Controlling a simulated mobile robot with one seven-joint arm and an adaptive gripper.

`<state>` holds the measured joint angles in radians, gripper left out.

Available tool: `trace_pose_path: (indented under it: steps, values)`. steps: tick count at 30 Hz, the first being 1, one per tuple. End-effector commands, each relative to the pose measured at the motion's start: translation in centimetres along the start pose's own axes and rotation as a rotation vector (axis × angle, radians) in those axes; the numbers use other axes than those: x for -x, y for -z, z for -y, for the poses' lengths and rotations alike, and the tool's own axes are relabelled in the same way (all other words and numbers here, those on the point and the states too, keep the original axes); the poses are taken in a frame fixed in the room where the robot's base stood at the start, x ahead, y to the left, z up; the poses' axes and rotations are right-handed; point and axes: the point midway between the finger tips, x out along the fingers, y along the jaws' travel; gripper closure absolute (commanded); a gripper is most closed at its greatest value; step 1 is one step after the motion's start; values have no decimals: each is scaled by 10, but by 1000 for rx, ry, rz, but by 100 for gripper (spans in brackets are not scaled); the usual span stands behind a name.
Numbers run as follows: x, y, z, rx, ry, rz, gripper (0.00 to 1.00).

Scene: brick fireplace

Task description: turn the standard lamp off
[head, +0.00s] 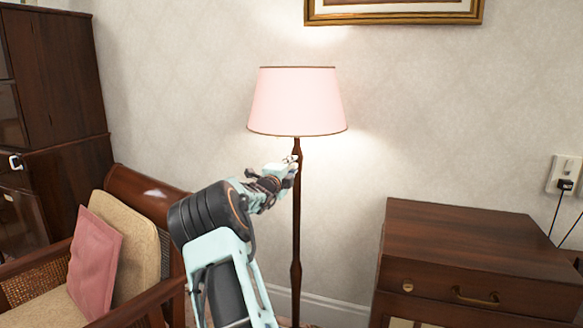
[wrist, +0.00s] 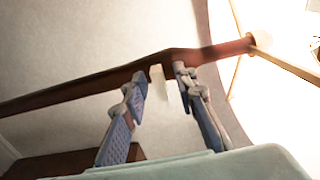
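The standard lamp has a pink shade (head: 297,102) on a dark wooden pole (head: 296,235). It is lit: the shade glows and the wall behind is bright. My gripper (head: 288,165) is at the pole just below the shade. In the wrist view, the pole (wrist: 75,95) crosses behind my fingers, with the bright inside of the shade at the right. My gripper (wrist: 160,77) is open there, its fingers apart. A small cream-coloured piece (wrist: 157,80) at the pole shows between the fingertips, apart from the left one. I cannot tell whether the right finger touches it.
A wooden armchair with a pink cushion (head: 95,252) stands at the left, before a dark cabinet (head: 60,90). A wooden chest (head: 470,245) stands right of the lamp. A framed picture (head: 393,10) hangs above.

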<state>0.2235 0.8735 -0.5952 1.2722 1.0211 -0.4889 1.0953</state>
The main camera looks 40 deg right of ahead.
Motion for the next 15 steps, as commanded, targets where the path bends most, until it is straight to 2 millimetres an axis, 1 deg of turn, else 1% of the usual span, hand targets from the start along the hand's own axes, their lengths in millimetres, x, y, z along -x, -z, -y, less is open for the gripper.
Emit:
trace_pose_path:
  steps: [9, 11, 15]
  values:
    - [-2, 0, 0, 0, 1, 1, 74]
    - [-2, 0, 0, 0, 1, 1, 79]
    - [-2, 0, 0, 0, 1, 1, 95]
